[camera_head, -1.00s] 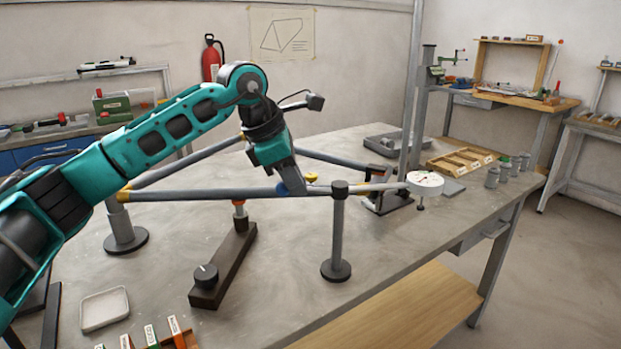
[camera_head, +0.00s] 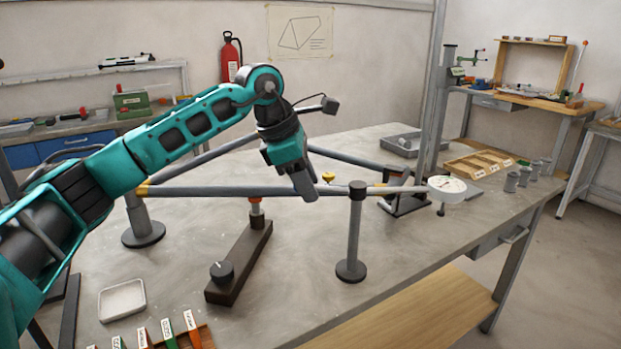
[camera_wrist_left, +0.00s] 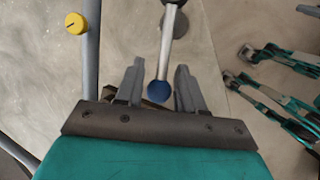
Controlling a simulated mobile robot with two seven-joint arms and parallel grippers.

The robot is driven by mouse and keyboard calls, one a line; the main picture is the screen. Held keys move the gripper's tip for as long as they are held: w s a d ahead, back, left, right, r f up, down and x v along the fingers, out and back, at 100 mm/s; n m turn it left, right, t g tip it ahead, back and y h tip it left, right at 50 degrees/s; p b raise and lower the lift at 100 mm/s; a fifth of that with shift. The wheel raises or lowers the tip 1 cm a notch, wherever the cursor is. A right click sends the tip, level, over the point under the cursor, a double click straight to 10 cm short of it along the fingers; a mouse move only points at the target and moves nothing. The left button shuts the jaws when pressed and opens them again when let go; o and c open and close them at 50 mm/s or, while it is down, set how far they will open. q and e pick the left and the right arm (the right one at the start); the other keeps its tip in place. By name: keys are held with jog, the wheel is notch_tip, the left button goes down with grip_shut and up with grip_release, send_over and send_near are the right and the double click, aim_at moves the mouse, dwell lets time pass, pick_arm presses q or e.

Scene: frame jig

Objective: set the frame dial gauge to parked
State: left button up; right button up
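The dial gauge (camera_head: 447,187) has a round white face and sits at the right end of the frame's front tube (camera_head: 235,191), past a dark upright post (camera_head: 354,235). I cannot read its setting. My left gripper (camera_head: 308,192) is over the front tube, left of the post and well apart from the gauge. In the left wrist view its fingers (camera_wrist_left: 160,80) are apart, with a blue rounded rod end (camera_wrist_left: 159,91) between them; contact is not clear. Teal and grey parts show at the right of that view; I cannot tell whether they include my right gripper.
A yellow knob (camera_head: 328,177) is beside the left gripper. A dark block with a black knob (camera_head: 222,271) and a white tray (camera_head: 122,300) are in front. A wooden tray (camera_head: 478,164) and several grey cylinders stand at right. Open table lies in front of the post.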

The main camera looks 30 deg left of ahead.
pick_arm(q)
jog(key=shift+d+r, duration=0.15)
jog(key=shift+r, duration=0.5)
jog(key=v, duration=1.2)
jog(key=shift+a+p, duration=0.25)
jog(key=shift+p, duration=0.2)
jog(key=shift+f, duration=0.15)
